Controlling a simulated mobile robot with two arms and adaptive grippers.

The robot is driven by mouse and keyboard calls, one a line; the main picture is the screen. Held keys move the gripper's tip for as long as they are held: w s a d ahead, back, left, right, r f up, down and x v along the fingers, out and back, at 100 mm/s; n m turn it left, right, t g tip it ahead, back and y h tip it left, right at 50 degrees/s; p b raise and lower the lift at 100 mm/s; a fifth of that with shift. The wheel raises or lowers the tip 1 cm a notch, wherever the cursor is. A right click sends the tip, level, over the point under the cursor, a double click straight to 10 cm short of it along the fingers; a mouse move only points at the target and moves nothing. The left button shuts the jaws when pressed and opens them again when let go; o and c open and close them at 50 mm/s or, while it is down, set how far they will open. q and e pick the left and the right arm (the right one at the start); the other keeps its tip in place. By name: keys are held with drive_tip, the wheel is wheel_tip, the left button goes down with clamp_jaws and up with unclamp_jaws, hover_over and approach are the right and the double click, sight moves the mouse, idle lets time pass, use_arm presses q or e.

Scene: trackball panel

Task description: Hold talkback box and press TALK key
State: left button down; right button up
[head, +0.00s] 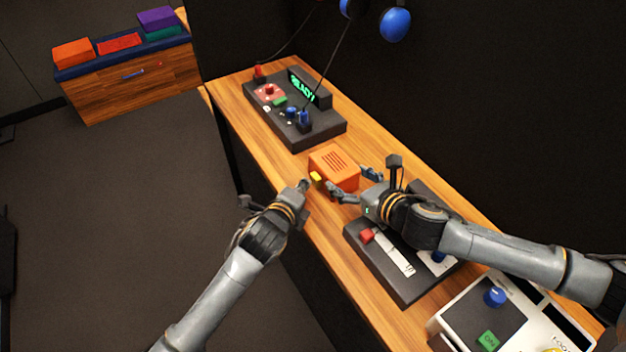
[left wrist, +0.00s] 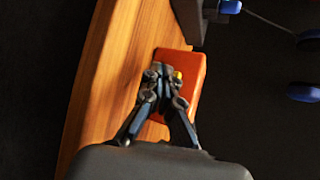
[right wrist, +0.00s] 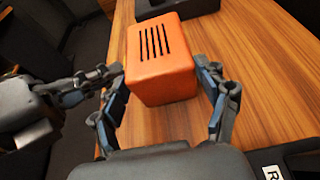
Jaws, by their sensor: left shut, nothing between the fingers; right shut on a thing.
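The orange talkback box (head: 336,166) with dark slots on top sits on the wooden desk. Its yellow TALK key (head: 316,177) is on the side facing left. My right gripper (head: 352,183) is shut on the box, one finger on each side; the right wrist view shows the box (right wrist: 160,68) between its fingers (right wrist: 163,88). My left gripper (head: 304,185) is shut and empty, its tips close to the key. In the left wrist view the tips (left wrist: 163,72) partly cover the key (left wrist: 178,75); I cannot tell whether they touch it.
A black console (head: 322,131) with a green-lit display stands behind the box. Another dark panel (head: 405,284) lies under my right arm, and a white trackball panel (head: 450,322) is at the desk's near end. Blue headphones (head: 394,25) hang above. A wooden cabinet (head: 135,88) stands far left.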

use_arm(q)
drive_tip(key=shift+s+a, duration=0.2)
drive_tip(key=shift+a, duration=0.2)
drive_tip(key=a, duration=0.1)
drive_tip(key=s+a, duration=0.1)
drive_tip(key=a, duration=0.1)
drive_tip(key=s+a, duration=0.1)
drive_tip(key=shift+s+a, duration=0.2)
drive_tip(key=shift+s, duration=0.05)
idle(0.9)
drive_tip(key=s+a+r, duration=0.2)
drive_tip(key=s+r, duration=0.4)
drive_tip(key=shift+s+a+r, duration=0.2)
drive_tip(key=shift+s+a, duration=0.05)
drive_tip(key=shift+s, duration=0.15)
idle(0.5)
